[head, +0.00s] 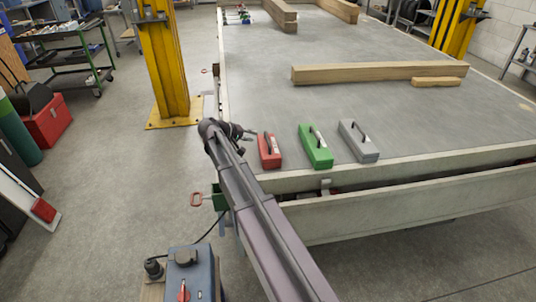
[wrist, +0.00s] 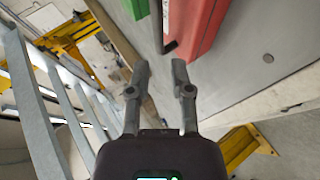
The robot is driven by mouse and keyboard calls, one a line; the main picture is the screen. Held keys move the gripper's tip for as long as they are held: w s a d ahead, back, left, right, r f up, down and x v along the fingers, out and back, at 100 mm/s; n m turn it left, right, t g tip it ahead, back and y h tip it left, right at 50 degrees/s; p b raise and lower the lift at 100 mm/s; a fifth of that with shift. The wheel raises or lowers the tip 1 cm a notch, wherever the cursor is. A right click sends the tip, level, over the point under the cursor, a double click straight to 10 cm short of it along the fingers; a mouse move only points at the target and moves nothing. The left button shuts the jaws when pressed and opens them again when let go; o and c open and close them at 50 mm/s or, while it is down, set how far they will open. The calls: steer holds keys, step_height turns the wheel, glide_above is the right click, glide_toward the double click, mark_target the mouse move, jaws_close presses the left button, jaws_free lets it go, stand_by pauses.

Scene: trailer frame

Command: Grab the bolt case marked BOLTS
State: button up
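Three cases with dark top handles stand in a row on the trailer deck: a red case (head: 269,151), a green case (head: 316,147) and a grey case (head: 358,141). Their pale labels are too small to read, so I cannot tell which says BOLTS. My gripper (head: 247,132) is just left of the red case in the head view. In the wrist view my gripper (wrist: 159,66) is open and empty. The red case (wrist: 203,22) lies just beyond the fingertips, its dark handle near the gap. Part of the green case (wrist: 136,7) shows at the top edge.
The trailer deck (head: 390,110) has a raised front rail (head: 400,166). Long timber (head: 375,72) and a short block (head: 436,82) lie behind the cases. A yellow post (head: 165,65) stands left of the trailer. The deck between the cases and timber is clear.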

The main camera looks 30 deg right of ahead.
mark_target(267, 136)
steer(key=shift+b+x, duration=0.7)
steer(key=shift+x, duration=1.25)
steer(key=shift+b+x, duration=1.25)
steer(key=shift+x, duration=1.35)
steer(key=shift+r, duration=0.1)
jaws_close()
